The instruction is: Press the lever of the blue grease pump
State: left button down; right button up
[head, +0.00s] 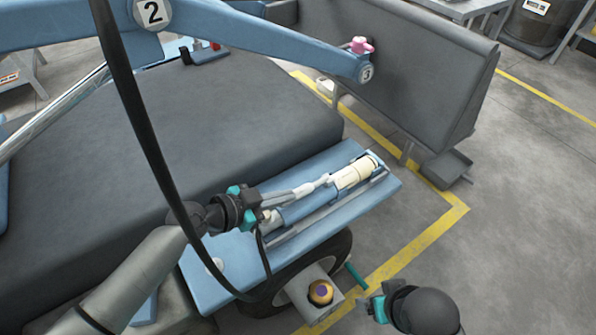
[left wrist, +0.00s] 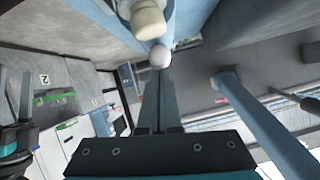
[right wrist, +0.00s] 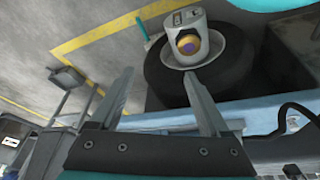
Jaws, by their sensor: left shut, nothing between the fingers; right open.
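The blue grease pump (head: 305,207) lies along the blue deck in the head view, with a cream cylinder (head: 352,174) at its far end. My left gripper (head: 322,183) is shut and empty, and its fingers reach along the pump towards that cylinder. In the left wrist view, a round white knob (left wrist: 160,56) sits right at the left fingertips (left wrist: 158,75), below a cream cylindrical part (left wrist: 148,18). I cannot tell whether the fingertips touch the knob, or whether it belongs to the lever. My right gripper (right wrist: 160,82) is open and empty, low beside the deck.
A pale box (head: 303,299) with an orange and purple round part stands out by the wheel (head: 338,252), with a teal rod (head: 356,275) beside it. A black hose (head: 148,145) hangs across my left arm's side. A blue boom (head: 265,38) crosses above.

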pick_arm(q)
jog(key=shift+s+a+f+b, duration=0.2)
jog(key=shift+f+b, duration=0.15)
jog(key=shift+f, duration=0.3)
pick_arm(e)
notch_tip(320, 180, up, 2)
jog(key=shift+r, duration=0.1)
pick_arm(q)
jog(key=shift+s, duration=0.1)
jog(key=r+p, duration=0.2)
jog(key=r, duration=0.1)
jog(key=r+p, duration=0.2)
jog(key=shift+s+d, duration=0.1)
jog(key=shift+d, duration=0.2)
jog(key=f+v, duration=0.1)
jog(key=v, duration=0.8)
jog(key=shift+s+a+f, duration=0.2)
jog(key=shift+s+a, duration=0.15)
jog(key=shift+a, duration=0.2)
pick_arm(e)
jog(key=s+f+g, duration=0.1)
jog(key=s+f, duration=0.2)
jog(key=f, duration=0.6)
jog(key=shift+s+a, duration=0.25)
jog(key=shift+s+f, duration=0.1)
jog(key=shift+s, duration=0.05)
